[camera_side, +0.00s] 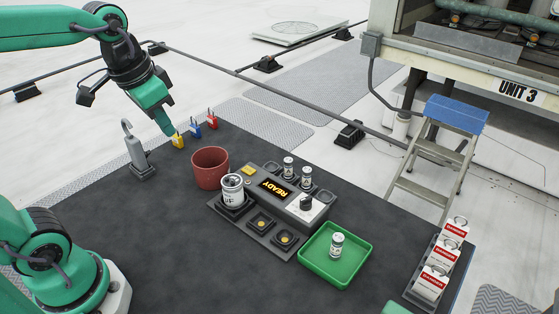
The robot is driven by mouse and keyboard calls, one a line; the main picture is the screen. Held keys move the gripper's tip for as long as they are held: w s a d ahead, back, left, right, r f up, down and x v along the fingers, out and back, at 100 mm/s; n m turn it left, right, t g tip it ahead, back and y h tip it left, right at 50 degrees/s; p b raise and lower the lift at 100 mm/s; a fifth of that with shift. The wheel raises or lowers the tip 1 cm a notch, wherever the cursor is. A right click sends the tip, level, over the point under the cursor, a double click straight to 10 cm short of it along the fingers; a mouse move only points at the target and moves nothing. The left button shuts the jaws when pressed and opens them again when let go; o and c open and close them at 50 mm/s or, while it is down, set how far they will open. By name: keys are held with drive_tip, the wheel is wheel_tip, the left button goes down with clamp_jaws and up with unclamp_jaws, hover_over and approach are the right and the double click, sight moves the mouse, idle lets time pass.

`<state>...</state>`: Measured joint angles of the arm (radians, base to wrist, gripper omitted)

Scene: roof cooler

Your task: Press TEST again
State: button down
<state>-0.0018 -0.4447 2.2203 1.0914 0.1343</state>
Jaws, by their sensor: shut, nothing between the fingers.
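The grey tester (275,205) sits mid-table, and its display (274,188) reads READY in yellow. A small yellow patch (249,171) shows at its back left corner, and a black knob (306,203) on a white plate at its right end. I cannot make out a TEST label. A larger white canister (232,191) stands at its left end; two small ones (288,167) (306,177) stand along its back. My gripper (168,131) is shut and empty at the upper left, pointing down near the yellow padlock (178,140), away from the tester. Whether it touches the padlock is unclear.
Red and blue padlocks (212,121) stand beside the yellow one. A red-brown cup (210,168) stands left of the tester. A green tray (348,265) holds a small canister (337,245). A rack of red-and-white danger tags (442,262) is at right.

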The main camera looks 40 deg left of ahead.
drive_tip(key=w+m+g, duration=0.1)
drive_tip(key=w+g, duration=0.2)
drive_tip(key=w, duration=0.3)
drive_tip(key=m+g, duration=0.5)
drive_tip(key=g, duration=0.3)
hover_over(250, 169)
wheel_tip(250, 169, down, 12)
drive_tip(key=shift+w+f, duration=0.1)
drive_tip(key=shift+f, duration=0.1)
drive_tip(key=shift+f, duration=4.25)
